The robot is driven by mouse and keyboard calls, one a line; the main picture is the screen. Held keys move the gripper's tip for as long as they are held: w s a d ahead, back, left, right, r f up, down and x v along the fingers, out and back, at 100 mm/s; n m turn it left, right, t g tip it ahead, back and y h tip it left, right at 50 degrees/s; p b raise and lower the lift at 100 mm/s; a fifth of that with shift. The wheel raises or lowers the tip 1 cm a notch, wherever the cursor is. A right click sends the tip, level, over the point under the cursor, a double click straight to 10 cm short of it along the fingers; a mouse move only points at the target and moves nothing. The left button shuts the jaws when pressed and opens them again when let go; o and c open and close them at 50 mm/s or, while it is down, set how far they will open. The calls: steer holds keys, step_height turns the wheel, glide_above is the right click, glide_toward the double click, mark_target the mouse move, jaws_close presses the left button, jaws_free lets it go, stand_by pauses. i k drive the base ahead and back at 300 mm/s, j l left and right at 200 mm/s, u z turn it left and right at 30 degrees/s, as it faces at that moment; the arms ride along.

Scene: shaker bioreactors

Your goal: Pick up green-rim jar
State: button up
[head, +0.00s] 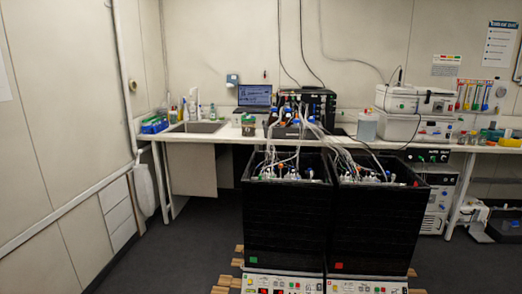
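A small jar with a green band near its top (248,125) stands on the long white bench, just in front of the laptop and left of the black equipment. It is small in the head view, and I cannot make out its details; it looks like the green-rim jar. The black tub in front stands below it, and nothing visibly covers the jar. My gripper is not in the head view.
Two black tubs (285,215) (378,222) full of tubing stand on shaker units before the bench. A laptop (255,95), sink (198,127), clear bottle (367,126) and white instruments (413,100) are on the bench (220,136). Dark floor (170,255) is free at left.

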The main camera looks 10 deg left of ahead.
mark_target(248, 123)
steer(key=i+j+u, duration=0.7)
steer(key=i, duration=0.3)
steer(key=i+j+u, duration=0.1)
steer(key=i+u, duration=0.2)
steer(key=i, duration=0.2)
steer(key=i+u, duration=0.35)
steer(key=i, duration=0.2)
steer(key=i+z, duration=0.15)
steer(key=i, duration=0.3)
steer(key=i+z, duration=0.15)
steer(key=i, duration=0.35)
steer(key=i+j+z, duration=0.1)
steer(key=i, duration=0.35)
steer(key=i+j+z, duration=0.15)
steer(key=i, duration=0.3)
steer(key=i+j+z, duration=0.15)
steer(key=i+j, duration=0.15)
steer(key=i, duration=0.15)
steer(key=i+j+z, duration=0.15)
steer(key=i, duration=0.25)
steer(key=j, duration=0.1)
